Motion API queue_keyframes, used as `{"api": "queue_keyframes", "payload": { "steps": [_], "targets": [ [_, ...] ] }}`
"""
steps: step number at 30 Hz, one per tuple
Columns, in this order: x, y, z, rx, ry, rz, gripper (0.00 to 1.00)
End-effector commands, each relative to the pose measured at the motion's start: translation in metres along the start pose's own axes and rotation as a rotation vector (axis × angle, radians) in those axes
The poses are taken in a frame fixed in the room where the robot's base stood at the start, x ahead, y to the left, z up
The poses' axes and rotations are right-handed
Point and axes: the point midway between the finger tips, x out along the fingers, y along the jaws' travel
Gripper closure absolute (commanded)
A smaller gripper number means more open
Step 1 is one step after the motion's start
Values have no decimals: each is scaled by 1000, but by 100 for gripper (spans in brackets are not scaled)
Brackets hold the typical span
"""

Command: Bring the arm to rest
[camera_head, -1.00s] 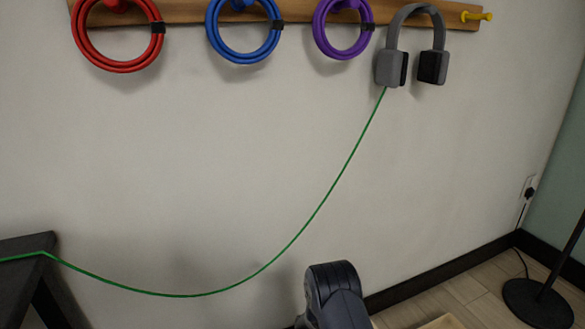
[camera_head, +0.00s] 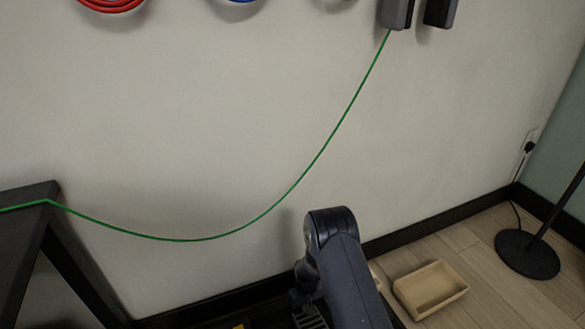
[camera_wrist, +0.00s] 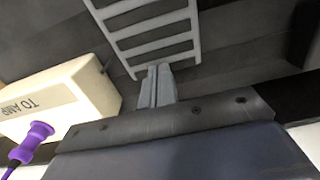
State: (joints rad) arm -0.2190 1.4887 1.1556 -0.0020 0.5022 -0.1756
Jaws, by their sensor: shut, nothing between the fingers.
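My gripper (camera_wrist: 157,86) shows in the wrist view with its two grey fingers together and nothing between them. It points toward a grey slatted piece (camera_wrist: 150,35) on a dark surface; I cannot tell whether they touch. My dark arm (camera_head: 345,265) is bent at the lower middle of the head view, in front of the wall. The gripper's fingers cannot be made out there.
A cream box (camera_wrist: 60,98) labelled "TO AMP" with a purple plug (camera_wrist: 35,140) is left of my gripper. A wooden tray (camera_head: 430,288) and lamp base (camera_head: 527,254) stand right.

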Motion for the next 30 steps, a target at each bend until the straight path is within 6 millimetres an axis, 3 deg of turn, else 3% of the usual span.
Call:
{"api": "queue_keyframes", "payload": {
  "steps": [1, 3, 11, 30],
  "targets": [
    [8, 0, 0, 0, -1, 0, 100],
    [-6, 0, 2, 0, 0, 0, 100],
    [-23, 0, 5, 0, -1, 0, 100],
    [-150, 0, 4, 0, 2, 0, 100]
  ]
}}
